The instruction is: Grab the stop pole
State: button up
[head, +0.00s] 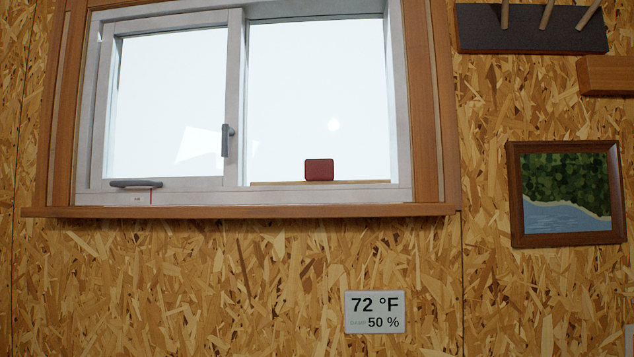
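No stop pole can be made out in the head view. My gripper is not in view either, so whether it is open or shut does not show. The view is filled by an upright wall of pressed wood chips (250,290) with a window in it.
A white-framed window (235,100) has a wooden sill (240,211). A small dark red object (319,170) stands at its lower right pane. A display (375,312) reads 72 °F. A framed picture (514,195), a dark panel (530,38) and a wooden ledge (606,76) are at right.

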aim_at(318, 170)
jog(key=k, duration=1)
jog(key=u, duration=1.25)
jog(key=i, duration=2.7)
jog(key=z, duration=1.05)
jog(key=i, duration=0.45)
jog(key=z, duration=0.25)
jog(key=k, duration=0.95)
jog(key=z, duration=0.15)
jog(key=i, duration=0.4)
